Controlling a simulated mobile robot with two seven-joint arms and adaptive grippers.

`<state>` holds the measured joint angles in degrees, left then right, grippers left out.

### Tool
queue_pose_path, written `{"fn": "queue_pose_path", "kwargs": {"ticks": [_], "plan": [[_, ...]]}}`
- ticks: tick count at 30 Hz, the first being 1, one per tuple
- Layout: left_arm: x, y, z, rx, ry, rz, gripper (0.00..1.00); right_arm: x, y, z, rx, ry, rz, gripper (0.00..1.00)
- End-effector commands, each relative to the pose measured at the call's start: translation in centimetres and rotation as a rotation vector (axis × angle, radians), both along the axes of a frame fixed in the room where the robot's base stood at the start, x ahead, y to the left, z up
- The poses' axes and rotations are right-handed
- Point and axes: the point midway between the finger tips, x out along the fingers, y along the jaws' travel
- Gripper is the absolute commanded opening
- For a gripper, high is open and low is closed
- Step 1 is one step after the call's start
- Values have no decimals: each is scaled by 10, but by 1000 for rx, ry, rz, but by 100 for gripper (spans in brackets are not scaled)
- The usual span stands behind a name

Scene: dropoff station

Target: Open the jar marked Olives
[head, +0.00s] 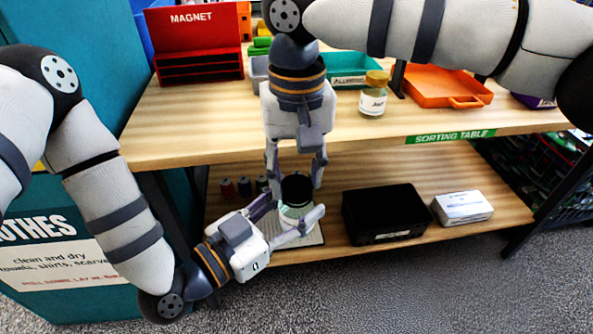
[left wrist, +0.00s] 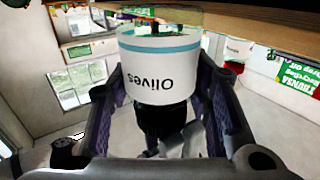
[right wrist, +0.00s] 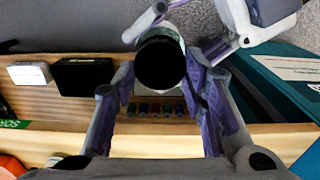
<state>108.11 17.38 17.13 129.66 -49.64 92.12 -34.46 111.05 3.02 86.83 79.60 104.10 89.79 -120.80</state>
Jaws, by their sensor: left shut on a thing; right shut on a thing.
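The Olives jar (head: 296,214) is clear with a white label and a black lid (head: 297,188). It is in front of the table, and its label reads upside down in the left wrist view (left wrist: 160,75). My left gripper (head: 292,212) comes from the lower left and is shut on the jar's body. My right gripper (head: 296,178) points down from above, its fingers on both sides of the lid, and is shut on the lid. The right wrist view looks down on the round lid (right wrist: 161,63). The exact finger contacts are partly hidden.
The sorting table (head: 210,124) is behind the jar. On its top are another jar with a gold lid (head: 374,97), a teal tray (head: 345,80), an orange tray (head: 445,84) and a red magnet box (head: 200,45). A black bin (head: 383,213) and white box (head: 462,207) sit on the lower shelf.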

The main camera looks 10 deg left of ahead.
Motion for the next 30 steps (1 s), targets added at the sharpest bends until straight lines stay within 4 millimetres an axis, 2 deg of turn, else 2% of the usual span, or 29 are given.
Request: {"fn": "queue_pose_path", "kwargs": {"ticks": [10,30], "plan": [[-2,-2,0,-2,1,-8,0,2,0,3,3,-7,-5,6],[0,0,0,0,0,-1,0,1,0,23,1,-3,-3,6]]}}
